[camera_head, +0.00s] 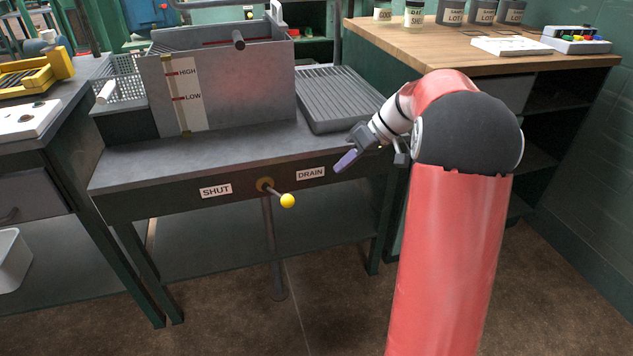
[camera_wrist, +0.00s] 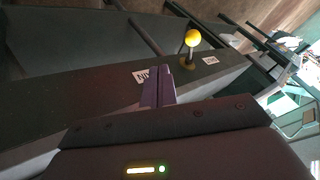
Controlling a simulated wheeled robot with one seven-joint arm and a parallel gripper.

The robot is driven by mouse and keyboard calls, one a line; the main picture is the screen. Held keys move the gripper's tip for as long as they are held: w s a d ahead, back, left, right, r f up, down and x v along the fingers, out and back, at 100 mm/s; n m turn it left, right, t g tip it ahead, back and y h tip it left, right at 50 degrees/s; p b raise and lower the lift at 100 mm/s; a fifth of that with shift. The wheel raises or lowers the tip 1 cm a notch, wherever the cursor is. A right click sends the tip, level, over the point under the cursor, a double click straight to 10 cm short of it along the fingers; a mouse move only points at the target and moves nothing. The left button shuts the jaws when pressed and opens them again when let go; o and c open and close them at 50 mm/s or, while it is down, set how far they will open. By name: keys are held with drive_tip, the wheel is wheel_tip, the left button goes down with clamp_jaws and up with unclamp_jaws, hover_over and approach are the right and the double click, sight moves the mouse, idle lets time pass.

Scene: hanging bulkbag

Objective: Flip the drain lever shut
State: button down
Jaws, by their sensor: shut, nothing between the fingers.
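The drain lever is a short rod with a yellow ball knob (camera_head: 287,201), set in a brass fitting (camera_head: 265,185) on the front edge of the sink bench. It points right and slightly down, toward the DRAIN label (camera_head: 311,173). The SHUT label (camera_head: 216,191) is left of the pivot. My gripper (camera_head: 347,161) is shut and empty, to the right of the knob and a little higher, apart from it. In the wrist view the shut fingers (camera_wrist: 158,88) lie in front of the DRAIN label, with the yellow knob (camera_wrist: 193,38) beyond them.
A metal tank (camera_head: 230,90) with HIGH and LOW marks stands on the bench, beside a ribbed tray (camera_head: 338,98). A drain pipe (camera_head: 272,245) runs down below the lever. A wooden counter (camera_head: 480,62) with jars is at the right. The space before the bench front is clear.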

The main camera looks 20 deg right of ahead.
sight(278, 195)
drive_tip(key=a+f, duration=0.6)
drive_tip(key=a, duration=0.3)
drive_tip(key=shift+w+a+f+p, duration=0.25)
drive_tip(key=shift+a+f+p, duration=0.05)
drive_tip(key=shift+f+p, duration=0.05)
drive_tip(key=shift+b, duration=0.3)
